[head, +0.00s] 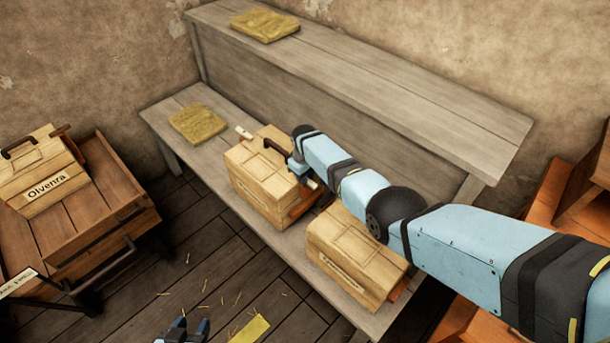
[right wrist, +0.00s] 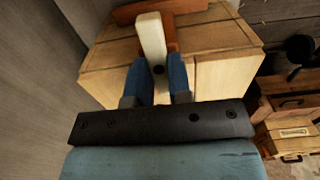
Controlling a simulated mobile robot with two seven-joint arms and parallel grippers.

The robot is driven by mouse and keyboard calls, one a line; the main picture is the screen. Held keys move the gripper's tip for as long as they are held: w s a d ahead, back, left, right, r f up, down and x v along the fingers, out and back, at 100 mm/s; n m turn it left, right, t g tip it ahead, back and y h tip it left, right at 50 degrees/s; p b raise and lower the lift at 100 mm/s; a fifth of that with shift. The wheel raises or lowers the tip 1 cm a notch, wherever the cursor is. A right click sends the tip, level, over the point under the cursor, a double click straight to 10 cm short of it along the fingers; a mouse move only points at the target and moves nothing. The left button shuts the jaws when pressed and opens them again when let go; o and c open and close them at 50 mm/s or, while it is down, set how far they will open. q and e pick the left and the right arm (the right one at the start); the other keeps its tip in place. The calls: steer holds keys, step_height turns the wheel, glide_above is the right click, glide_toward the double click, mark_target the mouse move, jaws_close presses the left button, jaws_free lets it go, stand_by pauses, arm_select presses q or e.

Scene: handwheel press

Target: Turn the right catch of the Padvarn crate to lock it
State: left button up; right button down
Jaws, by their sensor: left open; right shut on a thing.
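A pale wooden crate (head: 255,185) with a dark handle stands on the low bench, and my right gripper (head: 300,176) is at its right end. No name can be read on it, so I cannot confirm it is the Padvarn crate. In the right wrist view my right gripper (right wrist: 160,78) is shut on a white catch lever (right wrist: 152,42), with a blue finger on each side. The lever stands in front of an orange-brown bracket (right wrist: 188,38) on the crate. My left gripper (head: 192,328) is open and empty at the bottom edge.
A second crate (head: 345,262) stands on the bench (head: 215,108) to the right, partly under my right arm. A crate marked Olvenra (head: 35,175) sits on a wooden cart (head: 105,235) at left. Yellow pads (head: 198,123) lie on the bench and upper shelf. Straw litters the floor.

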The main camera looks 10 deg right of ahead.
stand_by(0.5)
steer(key=c, duration=1)
jaws_free()
steer(key=shift+c, duration=0.2)
step_height(320, 180, up, 5)
steer(key=shift+f+p, duration=0.1)
steer(key=shift+p, duration=1.15)
step_height(320, 180, up, 9)
steer(key=p, duration=0.1)
